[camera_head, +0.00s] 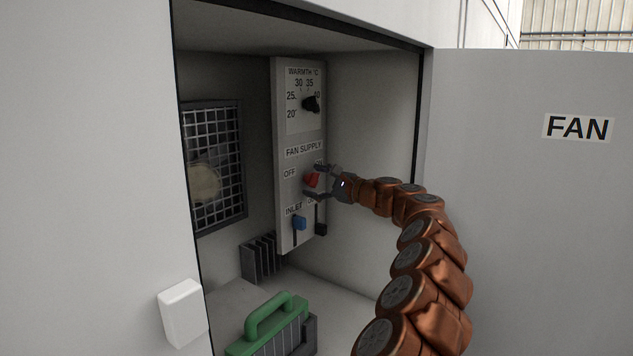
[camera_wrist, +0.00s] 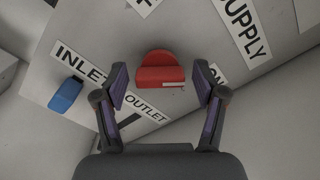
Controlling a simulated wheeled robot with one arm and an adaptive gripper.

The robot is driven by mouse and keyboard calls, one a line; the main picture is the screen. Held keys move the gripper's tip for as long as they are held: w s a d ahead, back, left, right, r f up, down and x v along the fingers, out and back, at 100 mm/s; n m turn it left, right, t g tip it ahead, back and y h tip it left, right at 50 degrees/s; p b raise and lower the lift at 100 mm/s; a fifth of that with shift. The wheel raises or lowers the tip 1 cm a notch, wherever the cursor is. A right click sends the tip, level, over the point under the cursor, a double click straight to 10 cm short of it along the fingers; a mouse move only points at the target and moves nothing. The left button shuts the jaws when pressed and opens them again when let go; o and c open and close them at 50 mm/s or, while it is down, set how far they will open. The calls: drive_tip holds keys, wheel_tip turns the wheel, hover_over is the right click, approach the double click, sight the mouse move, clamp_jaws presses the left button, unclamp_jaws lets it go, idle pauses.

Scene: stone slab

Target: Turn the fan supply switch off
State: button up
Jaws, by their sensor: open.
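The fan supply switch is a red knob (camera_head: 311,180) on the grey panel (camera_head: 287,140) inside the cabinet, below the FAN SUPPLY label (camera_head: 304,149). The OFF label (camera_head: 289,173) is left of it; the ON label (camera_wrist: 215,72) is partly behind a finger in the wrist view. My gripper (camera_head: 313,181) is open at the knob, one finger above and one below. In the wrist view the red knob (camera_wrist: 160,72) lies between the spread fingertips, with a gap on each side. A short white mark shows on the knob's edge. How deep the fingers reach is unclear.
A black warmth dial (camera_head: 311,104) is above the switch. A blue inlet slider (camera_head: 299,223) and a dark outlet slider (camera_head: 320,229) are just below. A green-handled case (camera_head: 268,316) stands on the cabinet floor. The open FAN door (camera_head: 530,220) is right of my arm.

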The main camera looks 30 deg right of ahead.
drive_tip(key=c, duration=1.2)
drive_tip(key=shift+o, duration=0.2)
